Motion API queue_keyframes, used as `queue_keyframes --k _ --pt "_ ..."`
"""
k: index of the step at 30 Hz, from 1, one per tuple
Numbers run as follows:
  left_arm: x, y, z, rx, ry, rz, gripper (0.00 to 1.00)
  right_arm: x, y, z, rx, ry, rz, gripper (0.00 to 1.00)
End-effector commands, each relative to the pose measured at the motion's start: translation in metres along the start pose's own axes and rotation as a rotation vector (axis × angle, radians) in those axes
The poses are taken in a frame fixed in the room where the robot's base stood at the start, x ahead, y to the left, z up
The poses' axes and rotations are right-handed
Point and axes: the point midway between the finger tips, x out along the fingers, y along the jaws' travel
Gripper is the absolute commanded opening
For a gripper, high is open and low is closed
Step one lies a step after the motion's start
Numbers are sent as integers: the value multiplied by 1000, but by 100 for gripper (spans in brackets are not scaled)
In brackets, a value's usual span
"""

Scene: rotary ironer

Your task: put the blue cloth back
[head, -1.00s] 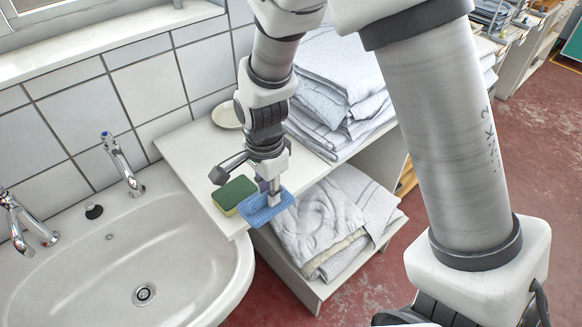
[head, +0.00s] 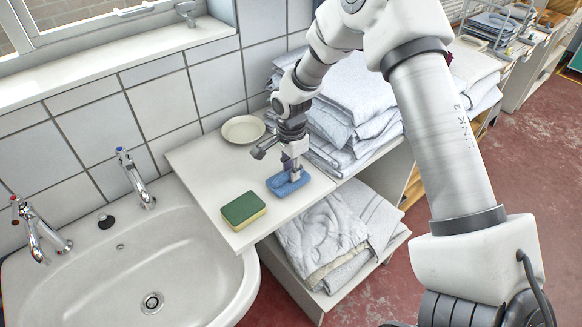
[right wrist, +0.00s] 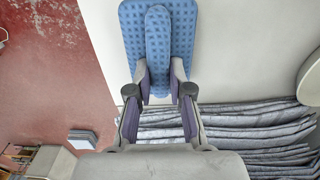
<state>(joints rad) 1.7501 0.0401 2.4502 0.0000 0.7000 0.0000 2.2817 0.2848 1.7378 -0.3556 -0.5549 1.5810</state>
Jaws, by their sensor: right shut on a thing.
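The blue cloth (head: 288,184) is at the white shelf top beside the sink, a little in from its right front edge. My right gripper (head: 292,172) points down and is shut on it. In the right wrist view, a raised fold of the cloth (right wrist: 158,45) is pinched between the fingertips (right wrist: 160,78), and the rest spreads flat around it. I cannot tell whether the cloth rests on the shelf or hangs just above. My left gripper is not in view.
A green and yellow sponge (head: 243,210) lies on the shelf top (head: 205,165) near its front corner. A pale dish (head: 243,129) stands at the back. Folded linen (head: 355,95) is stacked to the right, with more (head: 325,235) below. The sink (head: 130,265) is at left.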

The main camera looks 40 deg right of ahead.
Motion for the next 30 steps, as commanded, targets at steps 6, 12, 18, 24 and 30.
queue_keyframes --k 6,12,18,24,30 --pt "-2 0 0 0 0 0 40 8 -1 0 0 1 -3 0" --pt "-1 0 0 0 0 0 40 12 0 0 -1 0 -2 0" --pt "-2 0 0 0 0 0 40 11 0 0 -1 0 -2 45" --pt "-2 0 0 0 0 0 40 9 0 1 -1 0 -3 45" --pt "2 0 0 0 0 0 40 -18 -1 0 -1 1 -7 45"
